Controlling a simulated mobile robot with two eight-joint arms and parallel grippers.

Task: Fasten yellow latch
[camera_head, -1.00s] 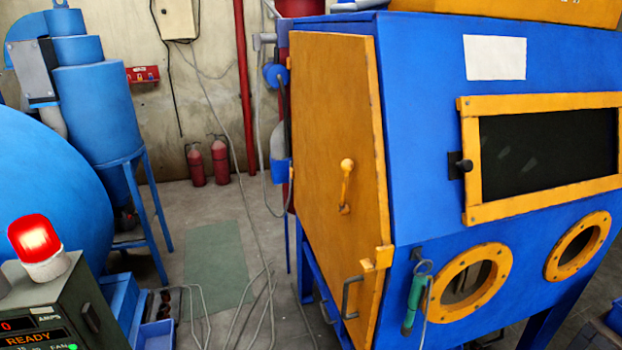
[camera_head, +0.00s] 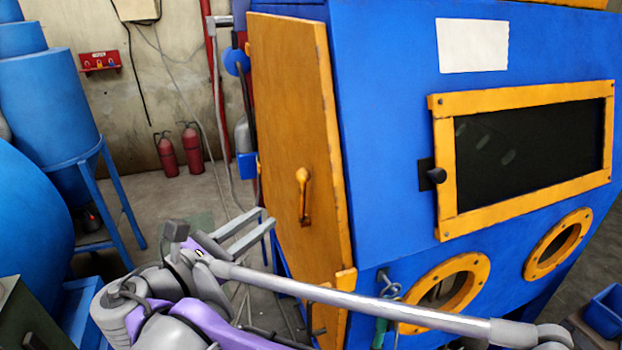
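The yellow latch (camera_head: 303,196) is a short handle with a rounded top, mounted on the orange-yellow side door (camera_head: 285,120) of the blue cabinet (camera_head: 380,110). The handle hangs roughly upright with its knob at the top. The fingers look apart from the latch.
A framed dark window (camera_head: 530,155) and round glove ports (camera_head: 445,295) are on the cabinet front. A green tool (camera_head: 380,333) hangs beside a port, partly behind my arm. Blue tanks (camera_head: 50,105) stand at left. Fire extinguishers (camera_head: 167,155) stand by the wall.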

